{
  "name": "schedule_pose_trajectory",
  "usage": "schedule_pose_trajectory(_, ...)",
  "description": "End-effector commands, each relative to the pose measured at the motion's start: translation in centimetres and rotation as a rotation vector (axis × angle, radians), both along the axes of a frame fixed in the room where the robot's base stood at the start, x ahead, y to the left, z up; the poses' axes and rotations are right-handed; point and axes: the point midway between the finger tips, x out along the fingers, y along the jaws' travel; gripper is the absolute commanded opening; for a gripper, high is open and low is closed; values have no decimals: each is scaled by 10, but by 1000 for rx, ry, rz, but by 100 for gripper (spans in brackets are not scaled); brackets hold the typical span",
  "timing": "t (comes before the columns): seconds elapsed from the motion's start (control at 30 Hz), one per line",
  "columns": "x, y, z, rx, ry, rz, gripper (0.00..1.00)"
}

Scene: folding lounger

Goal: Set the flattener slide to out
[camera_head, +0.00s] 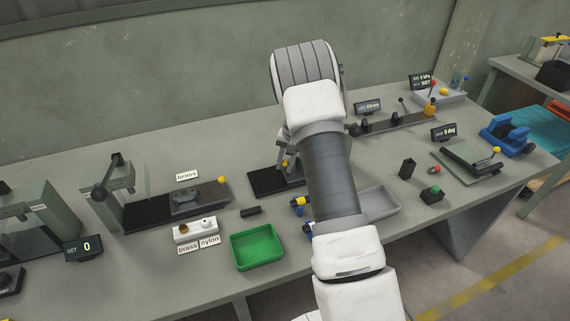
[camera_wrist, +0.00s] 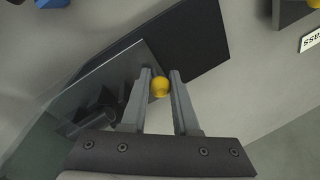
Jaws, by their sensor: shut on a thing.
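My gripper (camera_head: 286,160) reaches down at the middle of the bench, over a dark flat plate (camera_head: 266,183) that I take to be part of the flattener slide. In the wrist view its two fingers (camera_wrist: 160,78) are closed on a small round yellow knob (camera_wrist: 160,88). The knob sits at the edge of a grey panel (camera_wrist: 105,75), beside the dark plate (camera_wrist: 190,45). Some dark parts (camera_wrist: 100,115) lie to the left of the fingers. My arm hides much of this device in the head view, and I cannot read the slide's position.
To the left stands a press with a dark bed and another yellow knob (camera_head: 222,180). A green tray (camera_head: 257,250) and a grey tray (camera_head: 378,203) lie in front. A rail device (camera_head: 395,123) and a hinged plate fixture (camera_head: 470,160) stand to the right.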

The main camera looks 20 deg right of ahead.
Motion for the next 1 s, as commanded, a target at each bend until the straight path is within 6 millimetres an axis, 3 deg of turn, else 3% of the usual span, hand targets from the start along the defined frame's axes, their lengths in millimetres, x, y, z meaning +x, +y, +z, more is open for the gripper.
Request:
schedule_pose_trajectory(0.27,0,7,0,1,-1,2,0)
schedule_pose_trajectory(0.7,1,118,0,0,-1,5,0)
schedule_pose_trajectory(0.8,1,130,0,0,-2,3,0)
schedule_pose_trajectory(1.0,1,136,1,2,-1,0,0)
